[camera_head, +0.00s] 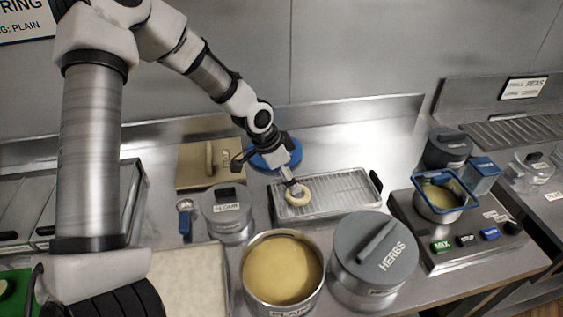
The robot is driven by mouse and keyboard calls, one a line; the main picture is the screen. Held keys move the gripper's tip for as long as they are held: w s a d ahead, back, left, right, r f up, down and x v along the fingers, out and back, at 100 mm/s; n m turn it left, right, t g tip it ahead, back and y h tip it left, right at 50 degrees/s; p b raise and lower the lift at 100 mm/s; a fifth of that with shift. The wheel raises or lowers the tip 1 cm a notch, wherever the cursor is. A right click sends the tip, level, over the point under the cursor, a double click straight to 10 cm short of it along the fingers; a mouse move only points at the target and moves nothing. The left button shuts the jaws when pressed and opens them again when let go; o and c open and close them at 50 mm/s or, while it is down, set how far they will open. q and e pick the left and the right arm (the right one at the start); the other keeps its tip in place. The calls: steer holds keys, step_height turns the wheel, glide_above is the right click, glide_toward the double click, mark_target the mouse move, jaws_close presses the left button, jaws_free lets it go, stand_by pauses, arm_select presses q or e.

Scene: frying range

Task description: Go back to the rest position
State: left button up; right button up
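My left arm comes in from the left, and its gripper (297,188) points down over a wire rack tray (345,204). A pale ring-shaped piece (299,201) is at the fingertips, over the left part of the rack. The fingertips overlap the ring in the picture, so I cannot tell whether they grip it or only touch it. My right gripper is out of view.
In front stand an open pot of yellowish contents (283,270), a grey-lidded HERBS pot (375,252) and a smaller lidded pot (228,214). A blue round item (262,159) lies behind the gripper.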

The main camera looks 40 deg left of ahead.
arm_select(q)
steer(key=v, duration=0.5)
steer(key=shift+s+a+r, duration=0.1)
steer(key=shift+s+r, duration=0.05)
steer(key=shift+r, duration=0.25)
